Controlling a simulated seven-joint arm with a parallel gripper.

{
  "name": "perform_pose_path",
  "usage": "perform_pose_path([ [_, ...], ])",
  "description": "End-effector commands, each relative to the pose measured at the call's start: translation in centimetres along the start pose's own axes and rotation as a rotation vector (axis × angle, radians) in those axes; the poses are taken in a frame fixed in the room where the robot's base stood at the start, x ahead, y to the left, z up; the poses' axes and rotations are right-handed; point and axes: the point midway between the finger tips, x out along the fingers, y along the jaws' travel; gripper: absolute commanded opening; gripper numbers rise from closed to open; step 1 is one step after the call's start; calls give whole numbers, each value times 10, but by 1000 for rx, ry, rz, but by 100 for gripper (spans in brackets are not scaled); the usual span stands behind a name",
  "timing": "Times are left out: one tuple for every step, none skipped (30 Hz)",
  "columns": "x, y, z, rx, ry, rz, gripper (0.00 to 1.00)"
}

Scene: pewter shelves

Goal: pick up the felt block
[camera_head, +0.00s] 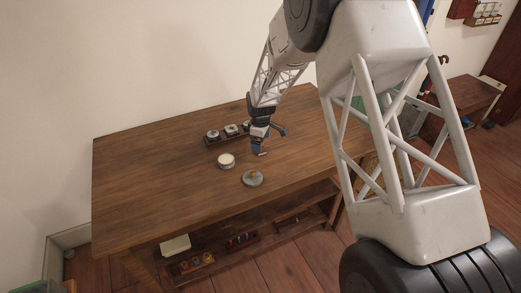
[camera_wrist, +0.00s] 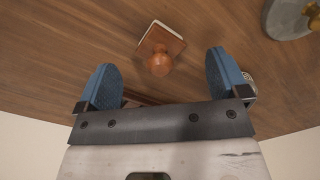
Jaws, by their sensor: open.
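The felt block is a small square wooden block (camera_wrist: 172,37) with a round reddish-brown knob on top and a pale layer along its edge. It lies on the wooden table in the wrist view, at top centre. My gripper (camera_wrist: 163,74) is open and empty, with its two blue fingers spread to either side of the knob's line. The block shows just beyond the gap between the fingertips; I cannot tell the height between them. In the head view my gripper (camera_head: 270,143) hangs over the table's middle, and I cannot make out the block clearly there.
A grey round stone-like piece (camera_head: 252,179) with a yellowish top stands in front of my gripper. A white-topped round tin (camera_head: 226,161) stands to the left. A dark tray (camera_head: 212,142) with several round containers lies behind. The left of the table (camera_head: 140,180) is clear.

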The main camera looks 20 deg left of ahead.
Motion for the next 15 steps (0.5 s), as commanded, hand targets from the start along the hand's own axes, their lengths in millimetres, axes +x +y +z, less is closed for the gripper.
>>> perform_pose_path([
  [7, 0, 0, 0, -1, -2, 93],
  [10, 0, 0, 0, -2, -3, 93],
  [15, 0, 0, 0, -2, -3, 93],
  [18, 0, -1, 0, -2, -3, 93],
  [21, 0, -1, 0, -1, -2, 93],
  [25, 0, -1, 0, -1, -2, 93],
  [28, 0, -1, 0, -1, -1, 93],
  [31, 0, -1, 0, -1, -1, 93],
  [34, 0, -1, 0, -1, -2, 93],
  [35, 0, -1, 0, -1, -2, 93],
  [36, 0, -1, 0, -1, -2, 93],
  [37, 0, -1, 0, -1, -1, 93],
  [38, 0, -1, 0, -1, -1, 93],
  [38, 0, -1, 0, -1, -1, 93],
  [38, 0, -1, 0, -1, -1, 93],
])
